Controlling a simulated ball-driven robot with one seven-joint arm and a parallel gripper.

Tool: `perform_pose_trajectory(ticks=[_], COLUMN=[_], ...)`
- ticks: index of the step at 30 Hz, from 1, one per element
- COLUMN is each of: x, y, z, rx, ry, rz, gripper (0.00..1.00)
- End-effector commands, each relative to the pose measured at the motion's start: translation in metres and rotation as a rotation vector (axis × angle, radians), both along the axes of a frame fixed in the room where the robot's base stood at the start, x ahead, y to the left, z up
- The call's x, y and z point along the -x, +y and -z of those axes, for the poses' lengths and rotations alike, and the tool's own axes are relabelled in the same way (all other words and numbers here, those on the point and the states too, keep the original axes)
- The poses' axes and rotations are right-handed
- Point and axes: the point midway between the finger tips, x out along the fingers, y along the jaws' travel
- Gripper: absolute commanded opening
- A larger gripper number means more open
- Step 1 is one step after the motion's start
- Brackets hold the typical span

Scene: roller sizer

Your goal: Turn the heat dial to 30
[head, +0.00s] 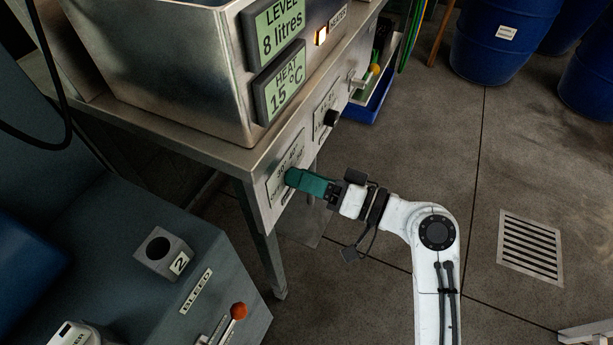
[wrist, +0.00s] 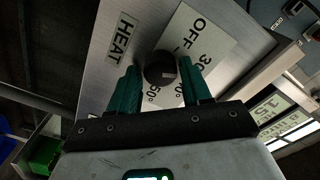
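The heat dial (wrist: 160,68) is a dark round knob on a pale scale plate (wrist: 200,35) in the wrist view. OFF and 30 are readable on the plate; other numbers are partly covered, and I cannot make out the dial's pointer. My gripper (wrist: 161,72) has its two green fingers on either side of the dial, appearing to touch it. In the head view my gripper (head: 291,178) reaches the front panel from the right, and its fingers hide the dial. The heat display (head: 281,83) reads 15 °C.
A second black knob (head: 331,118) and a tap (head: 358,82) sit farther along the panel. A grey cabinet (head: 225,262) with a red-knobbed lever (head: 239,311) stands at the lower left. Blue barrels (head: 503,40) stand at the back right. Open floor lies to the right.

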Motion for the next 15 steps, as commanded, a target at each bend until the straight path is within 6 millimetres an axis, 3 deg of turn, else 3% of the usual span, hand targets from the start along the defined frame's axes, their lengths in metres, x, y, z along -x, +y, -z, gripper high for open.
perform_pose_trajectory(ticks=[4, 15], x=[0.0001, 0.0028], y=[0.0002, -0.0091], z=[-0.0002, -0.0005], rx=[0.0, 0.0], ry=[-0.001, -0.001], rz=[-0.001, 0.001], gripper=[0.63, 0.63])
